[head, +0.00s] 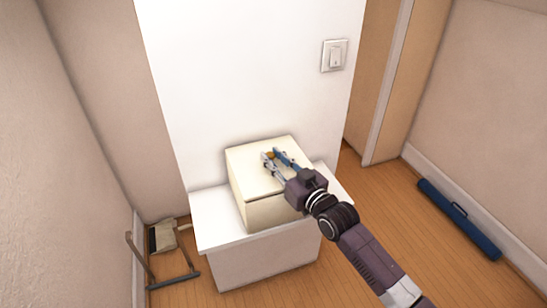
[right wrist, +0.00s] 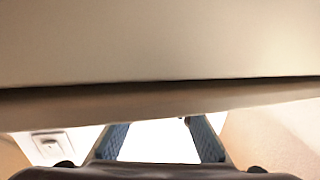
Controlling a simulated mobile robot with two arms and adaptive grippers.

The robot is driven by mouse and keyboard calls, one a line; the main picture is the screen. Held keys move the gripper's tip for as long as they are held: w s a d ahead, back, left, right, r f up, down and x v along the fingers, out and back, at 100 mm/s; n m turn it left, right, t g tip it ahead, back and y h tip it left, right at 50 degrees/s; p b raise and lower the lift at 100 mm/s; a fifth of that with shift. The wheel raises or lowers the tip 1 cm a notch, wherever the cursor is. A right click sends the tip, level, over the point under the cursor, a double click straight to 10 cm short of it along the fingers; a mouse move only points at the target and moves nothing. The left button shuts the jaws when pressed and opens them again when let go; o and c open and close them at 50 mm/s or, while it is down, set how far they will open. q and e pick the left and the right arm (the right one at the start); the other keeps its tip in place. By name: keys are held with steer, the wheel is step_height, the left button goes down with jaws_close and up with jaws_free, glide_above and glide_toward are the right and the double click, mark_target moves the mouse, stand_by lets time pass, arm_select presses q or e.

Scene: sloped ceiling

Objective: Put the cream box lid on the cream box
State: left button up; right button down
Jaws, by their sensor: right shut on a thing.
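The cream box (head: 272,213) stands upright on a white ledge against the wall. The cream box lid (head: 247,162) lies flat over the top of the box, roughly lined up with it. My right gripper (head: 271,156) is shut on the lid at a small brownish part on its top, mostly hidden by the fingers. In the right wrist view, a thin dark line separates two cream surfaces close to the fingers; I cannot tell whether lid and box touch all round. My left gripper is not in view.
The white ledge (head: 222,235) has a little bare room left of the box. A light switch (head: 334,55) is on the wall above. A blue tube-like object (head: 458,218) lies on the floor at right. A dark-framed item (head: 163,262) stands at left.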

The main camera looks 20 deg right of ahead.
steer(key=shift+r, duration=0.1)
steer(key=c, duration=1.6)
jaws_free()
steer(key=shift+f, duration=0.2)
steer(key=v, duration=1.2)
steer(key=shift+r, duration=0.2)
steer(key=shift+f, duration=0.1)
